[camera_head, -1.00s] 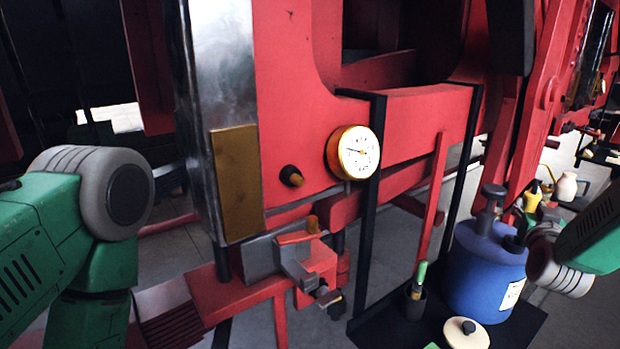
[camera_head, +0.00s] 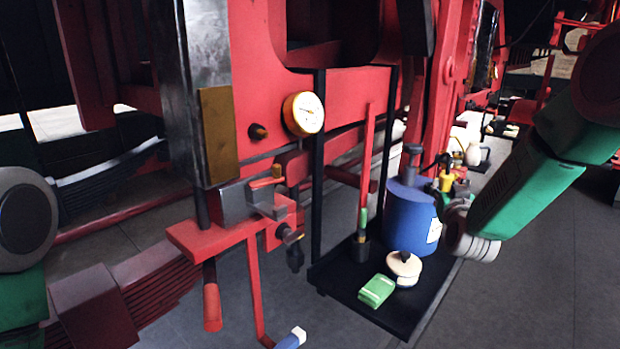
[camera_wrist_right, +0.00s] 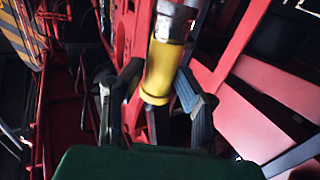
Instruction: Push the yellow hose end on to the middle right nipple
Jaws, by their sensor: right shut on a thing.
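In the right wrist view a yellow hose end (camera_wrist_right: 160,68) with a shiny metal collar (camera_wrist_right: 172,24) stands between the two grey fingers of my right gripper (camera_wrist_right: 152,98). The gripper is shut on it. In the head view my right arm reaches in from the right and its grey wrist joint (camera_head: 468,235) is beside the blue container. A small yellow piece (camera_head: 447,181) shows just above that joint; I cannot tell if it is the hose end. The right fingers are not clear there. I cannot make out the middle right nipple. My left gripper is out of view.
A blue container (camera_head: 410,220), a cream-lidded pot (camera_head: 404,265) and a green cloth (camera_head: 376,290) are on a black tray (camera_head: 345,288). A round gauge (camera_head: 303,113) and a clamp (camera_head: 265,200) are on the red frame. Grey floor (camera_head: 530,270) is open at the right.

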